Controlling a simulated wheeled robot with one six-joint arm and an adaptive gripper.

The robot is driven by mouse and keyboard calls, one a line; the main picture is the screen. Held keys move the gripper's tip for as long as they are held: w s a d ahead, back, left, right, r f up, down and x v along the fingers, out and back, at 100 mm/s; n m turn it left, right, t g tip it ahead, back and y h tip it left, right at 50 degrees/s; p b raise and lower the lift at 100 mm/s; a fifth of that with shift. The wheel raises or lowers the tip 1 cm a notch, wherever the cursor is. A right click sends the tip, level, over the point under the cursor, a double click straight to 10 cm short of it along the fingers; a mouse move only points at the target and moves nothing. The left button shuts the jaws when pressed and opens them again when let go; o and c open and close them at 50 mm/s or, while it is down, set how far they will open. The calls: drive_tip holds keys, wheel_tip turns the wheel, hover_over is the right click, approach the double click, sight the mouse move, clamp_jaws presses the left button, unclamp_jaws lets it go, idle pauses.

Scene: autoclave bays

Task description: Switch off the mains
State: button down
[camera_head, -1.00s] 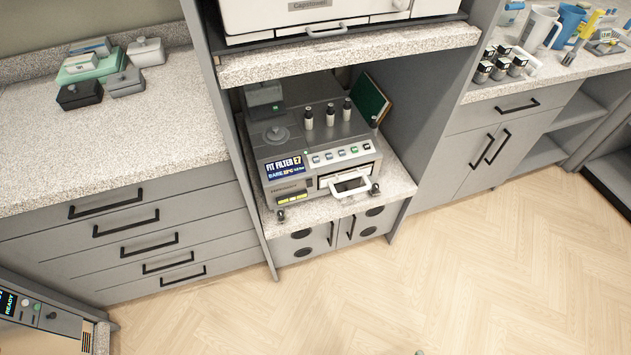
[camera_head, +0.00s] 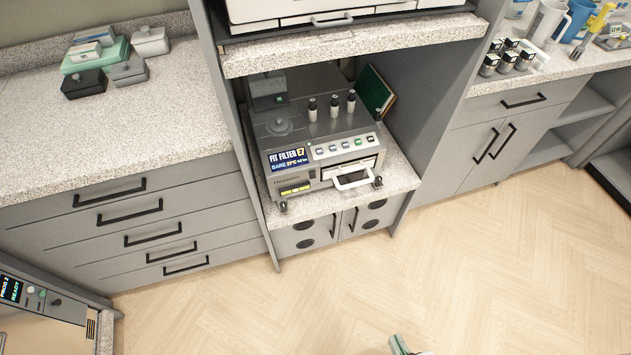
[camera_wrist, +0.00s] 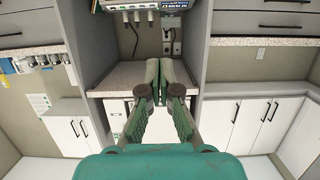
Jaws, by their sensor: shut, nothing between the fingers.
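The grey unit labelled "FIT FILTER E7" (camera_head: 318,120) stands on the speckled lower shelf of the middle bay, with a row of small buttons (camera_head: 346,145) and a white front handle (camera_head: 353,180). No switch is clearly marked as mains. In the wrist view, which seems upside down, small dark fittings like sockets or switches (camera_wrist: 167,47) and hanging cables show on the bay's back wall; their state is too small to tell. My gripper (camera_wrist: 165,66) is shut and empty, its green fingers together in front of the bay. Only a green tip (camera_head: 398,345) shows at the head view's bottom edge, apart from the unit.
A white appliance (camera_head: 300,8) stands on the shelf (camera_head: 350,45) above the unit. Side panels (camera_head: 238,150) bound the bay. Drawers and a counter (camera_head: 150,125) lie left, cupboards (camera_head: 490,140) right. A panel reading "READY" (camera_head: 12,290) is at lower left. The floor in front is clear.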

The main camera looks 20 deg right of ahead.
drive_tip(key=w+f, duration=0.6)
drive_tip(key=w, duration=0.3)
drive_tip(key=w+f, duration=0.6)
drive_tip(key=w, duration=0.3)
drive_tip(key=w+f+t, duration=0.1)
drive_tip(key=w+f, duration=0.1)
drive_tip(key=w, duration=1.8)
drive_tip(key=shift+d, duration=0.1)
approach(313, 177)
drive_tip(key=w, duration=0.3)
drive_tip(key=w+f, duration=0.1)
drive_tip(key=w, duration=0.3)
drive_tip(key=shift+d+f, duration=0.1)
drive_tip(key=shift+f, duration=0.05)
